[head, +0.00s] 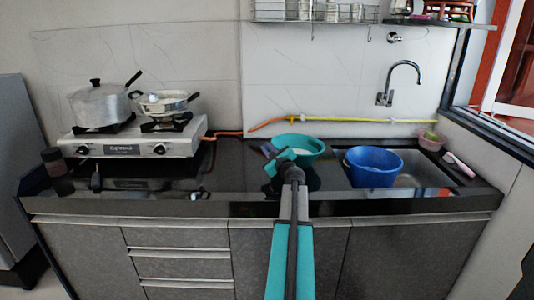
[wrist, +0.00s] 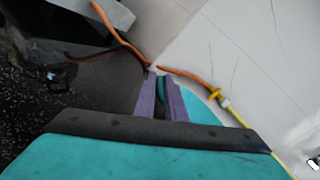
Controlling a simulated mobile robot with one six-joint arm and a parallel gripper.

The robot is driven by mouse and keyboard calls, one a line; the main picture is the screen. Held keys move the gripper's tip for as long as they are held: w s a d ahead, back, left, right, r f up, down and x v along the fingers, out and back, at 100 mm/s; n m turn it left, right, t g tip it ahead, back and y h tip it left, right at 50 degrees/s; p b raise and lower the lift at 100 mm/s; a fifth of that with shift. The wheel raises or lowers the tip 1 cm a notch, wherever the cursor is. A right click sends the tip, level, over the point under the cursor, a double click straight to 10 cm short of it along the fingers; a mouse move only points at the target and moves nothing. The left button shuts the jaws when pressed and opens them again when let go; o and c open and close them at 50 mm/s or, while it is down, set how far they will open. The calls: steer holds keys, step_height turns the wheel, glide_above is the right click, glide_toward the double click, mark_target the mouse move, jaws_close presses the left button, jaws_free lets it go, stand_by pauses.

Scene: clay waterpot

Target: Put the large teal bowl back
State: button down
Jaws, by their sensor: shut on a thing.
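The large teal bowl (head: 312,146) is at the back of the black counter, in the middle of the head view, with its opening facing up. Something pale shows inside it. I cannot tell whether its base touches the counter. My gripper (wrist: 161,82) is shut on the bowl's rim; a strip of teal shows between its purple fingers in the wrist view. More of the teal bowl (wrist: 197,104) shows just right of the fingers. In the head view my teal wrist hides the bowl's near left side and the fingertips.
A blue bucket (head: 374,167) stands right of the bowl by the sink (head: 409,180). A stove (head: 135,140) with two pots is at left. An orange-yellow hose (head: 345,120) runs along the wall behind. The counter between stove and bowl is mostly clear.

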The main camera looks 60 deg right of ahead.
steer(key=shift+f, duration=0.65)
steer(key=c, duration=1.8)
jaws_free()
steer(key=shift+s+a, duration=0.1)
steer(key=shift+b+v, duration=0.5)
steer(key=shift+v, duration=5.45)
